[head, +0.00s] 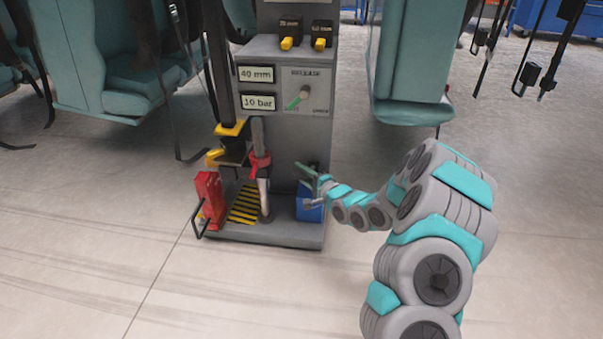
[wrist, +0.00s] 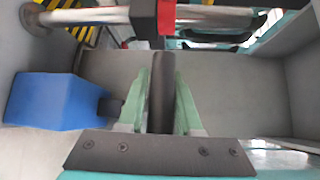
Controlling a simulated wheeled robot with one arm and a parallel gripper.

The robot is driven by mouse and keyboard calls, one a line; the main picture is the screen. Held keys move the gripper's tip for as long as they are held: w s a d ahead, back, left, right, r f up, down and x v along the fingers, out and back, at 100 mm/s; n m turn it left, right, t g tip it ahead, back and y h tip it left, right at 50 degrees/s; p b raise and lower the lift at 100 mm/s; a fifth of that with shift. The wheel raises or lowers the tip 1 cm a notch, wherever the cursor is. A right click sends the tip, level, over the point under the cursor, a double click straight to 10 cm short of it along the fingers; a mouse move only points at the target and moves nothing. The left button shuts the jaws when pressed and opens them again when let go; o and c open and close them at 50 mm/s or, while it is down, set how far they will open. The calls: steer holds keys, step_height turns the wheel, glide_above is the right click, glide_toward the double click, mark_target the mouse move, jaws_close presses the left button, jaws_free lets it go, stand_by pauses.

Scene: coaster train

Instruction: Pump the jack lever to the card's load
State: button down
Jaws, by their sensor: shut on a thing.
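A grey machine column (head: 290,140) carries two cards, "40 mm" (head: 256,74) and "10 bar" (head: 258,102). Beside them is a panel with a small knob or pointer (head: 304,91) and a green mark; its lettering is too small to read. My gripper (head: 310,183) is low at the column's right front. In the wrist view its green fingers (wrist: 160,100) are closed on both sides of a dark bar-shaped grip (wrist: 162,75), seemingly the jack lever's handle. The fingers largely hide the grip in the head view. The lever's far end is hidden.
A blue box (head: 309,208) sits just below my gripper, left in the wrist view (wrist: 45,110). A metal post (head: 264,190) with a red collar (head: 260,165), a striped plate (head: 246,205) and a red unit (head: 210,198) stand left. Seats hang on both sides; the front floor is clear.

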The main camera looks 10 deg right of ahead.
steer(key=shift+n+t, duration=0.3)
steer(key=shift+n, duration=0.1)
steer(key=shift+s+a+f, duration=0.1)
steer(key=shift+s+f, duration=0.2)
steer(key=shift+f, duration=0.4)
steer(key=shift+s+a+f, duration=0.1)
steer(key=shift+s+f, duration=0.2)
steer(key=shift+f, duration=0.4)
steer(key=shift+s+a+f, duration=0.1)
steer(key=shift+s+f, duration=0.2)
steer(key=shift+f, duration=0.4)
steer(key=c, duration=0.6)
jaws_free()
steer(key=shift+d, duration=0.1)
steer(key=v, duration=0.7)
steer(key=shift+s+d+p, duration=0.15)
steer(key=shift+s+p, duration=0.15)
steer(key=shift+p, duration=0.15)
